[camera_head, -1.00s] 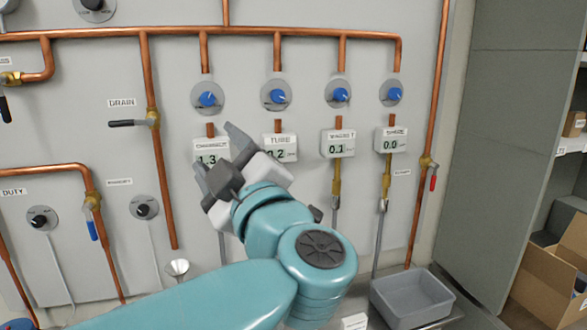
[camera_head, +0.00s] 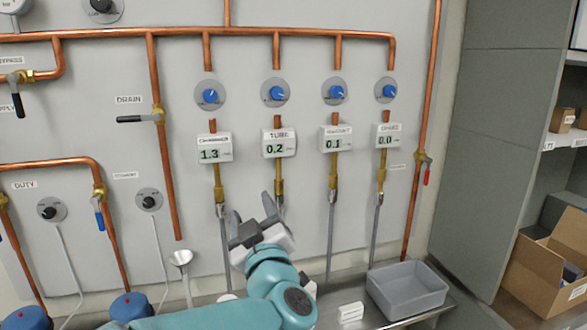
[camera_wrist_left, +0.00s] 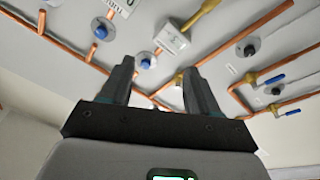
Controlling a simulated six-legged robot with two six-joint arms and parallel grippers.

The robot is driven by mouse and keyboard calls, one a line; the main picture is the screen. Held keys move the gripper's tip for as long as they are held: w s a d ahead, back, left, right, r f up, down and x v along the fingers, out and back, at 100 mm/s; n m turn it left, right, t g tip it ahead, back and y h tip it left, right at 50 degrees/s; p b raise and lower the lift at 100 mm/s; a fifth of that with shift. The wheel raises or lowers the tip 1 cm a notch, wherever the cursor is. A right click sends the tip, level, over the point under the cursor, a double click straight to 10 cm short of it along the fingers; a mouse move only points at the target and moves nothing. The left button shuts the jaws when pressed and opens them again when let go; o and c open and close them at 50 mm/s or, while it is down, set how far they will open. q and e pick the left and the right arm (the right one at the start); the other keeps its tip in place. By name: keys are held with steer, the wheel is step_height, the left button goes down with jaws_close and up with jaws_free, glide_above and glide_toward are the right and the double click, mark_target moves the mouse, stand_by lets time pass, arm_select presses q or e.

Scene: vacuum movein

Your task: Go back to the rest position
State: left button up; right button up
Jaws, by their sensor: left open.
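My left gripper (camera_head: 254,218) is in the lower middle of the head view, on its teal arm, in front of the wall panel. Its two dark fingers point up and stand apart with nothing between them. In the left wrist view the fingers (camera_wrist_left: 158,85) are also spread and empty, with the panel beyond. The gripper is below the meters reading 1.3 (camera_head: 213,149) and 0.2 (camera_head: 279,144), and partly covers the hose area under them. My right gripper is not in view.
Blue knobs (camera_head: 277,92) sit in a row above the meters, with copper pipes around them. A grey bin (camera_head: 407,289) stands on the bench at the lower right. A cardboard box (camera_head: 545,275) lies at the far right. A funnel (camera_head: 181,259) is left of the gripper.

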arm_select(q)
steer(key=w+f+m+g+h, duration=0.3)
steer(key=f+m+h, duration=0.2)
steer(key=f, duration=1.4)
steer(key=s+a+f+m+g+h, duration=0.1)
steer(key=s+a+f+g, duration=0.15)
steer(key=f, duration=0.75)
steer(key=s+a+f+m+g+h, duration=0.1)
steer(key=s+f+g, duration=0.25)
steer(key=f, duration=0.55)
steer(key=s+f+g+h, duration=0.1)
steer(key=s+f+g, duration=0.4)
steer(key=s+f, duration=0.4)
steer(key=s+a+f+g+h, duration=0.1)
steer(key=s+f+g, duration=0.4)
steer(key=s, duration=1.4)
step_height(320, 180, down, 4)
steer(key=shift+s+m+h, duration=0.25)
steer(key=shift+m+h, duration=0.05)
steer(key=shift+h, duration=0.2)
steer(key=shift+w, duration=0.1)
